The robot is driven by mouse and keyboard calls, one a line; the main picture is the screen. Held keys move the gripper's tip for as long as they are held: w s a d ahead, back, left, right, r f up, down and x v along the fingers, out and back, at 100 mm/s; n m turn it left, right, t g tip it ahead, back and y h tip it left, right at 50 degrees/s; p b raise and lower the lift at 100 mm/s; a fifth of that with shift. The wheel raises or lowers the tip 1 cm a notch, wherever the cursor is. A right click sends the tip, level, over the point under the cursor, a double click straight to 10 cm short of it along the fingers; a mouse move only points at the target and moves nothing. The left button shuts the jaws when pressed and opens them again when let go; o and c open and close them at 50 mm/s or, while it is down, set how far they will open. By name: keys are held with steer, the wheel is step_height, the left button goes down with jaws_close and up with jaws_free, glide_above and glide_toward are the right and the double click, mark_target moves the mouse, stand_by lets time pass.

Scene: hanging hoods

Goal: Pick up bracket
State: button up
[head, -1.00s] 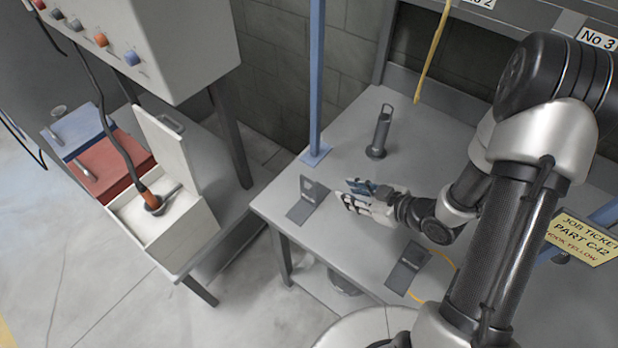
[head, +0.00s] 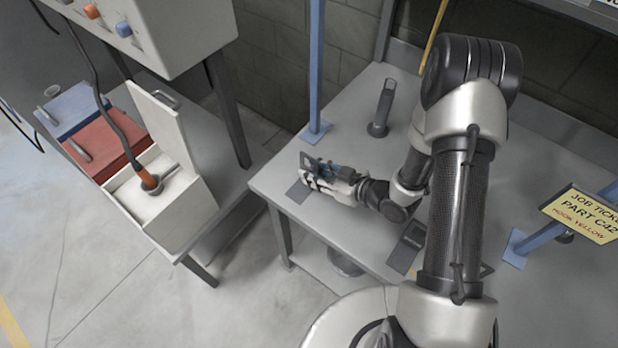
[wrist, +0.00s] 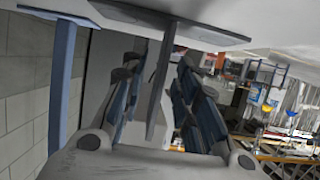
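A grey L-shaped bracket lies near the left front of the table, its flat base (head: 297,192) on the tabletop and its upright plate partly hidden by my gripper. My gripper (head: 314,176) is at this bracket, reaching in from the right. In the wrist view, which looks upside down, the bracket's upright plate (wrist: 160,85) stands between the blue-padded fingers of my gripper (wrist: 163,98). The fingers are open, with gaps visible on both sides of the plate. A second similar grey bracket (head: 408,248) sits further right near the front edge.
A dark upright handled tool (head: 379,112) stands behind my gripper. A blue post (head: 316,70) rises at the table's back left. A job ticket sign (head: 585,214) stands at right. An open white box (head: 180,215) is on the left bench, beyond a gap.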

steer(key=shift+x, duration=1.15)
jaws_close()
